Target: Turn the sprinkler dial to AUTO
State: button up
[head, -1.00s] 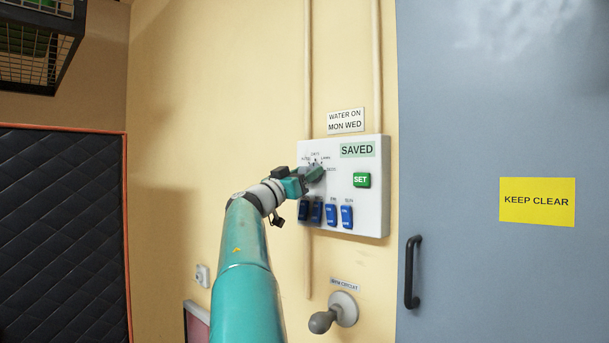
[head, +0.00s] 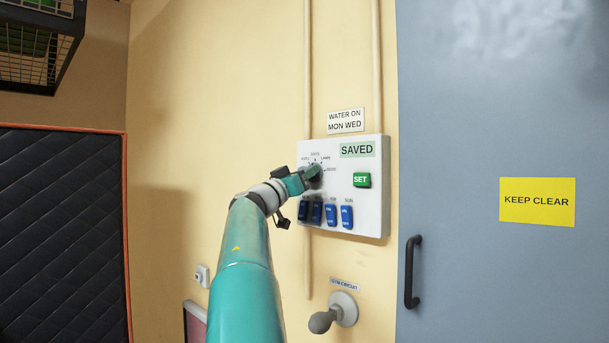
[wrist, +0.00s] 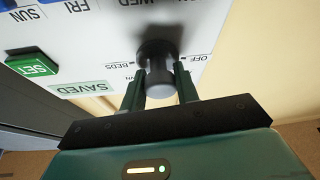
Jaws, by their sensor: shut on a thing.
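The white sprinkler control box (head: 376,210) is on the yellow wall, with a dark round dial (head: 316,170) at its upper left and small labels around it. My gripper (head: 306,179) is at the dial, and the arm hides part of it. In the wrist view, which is upside down, my gripper's two dark green fingers (wrist: 160,90) are shut on the dial's grey-black knob (wrist: 158,65), one on each side. BEDS and OFF labels show near the knob there. I cannot tell which label the dial points to.
The box has a SAVED display (head: 358,149), a green SET button (head: 361,180) and several blue day switches (head: 331,214). A grey knob (head: 342,309) is below. A grey door (head: 480,260) with a black handle (head: 412,272) is at the right.

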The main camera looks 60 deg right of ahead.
jog(key=n+t, duration=0.2)
jog(key=n, duration=0.2)
jog(key=n+t, duration=0.2)
jog(key=n, duration=0.2)
jog(key=shift+y, duration=0.3)
jog(key=o, duration=1)
jog(key=shift+c, duration=0.2)
jog(key=shift+a, duration=0.1)
jog(key=v, duration=1.3)
jog(key=shift+a, duration=0.35)
jog(key=shift+f, duration=0.2)
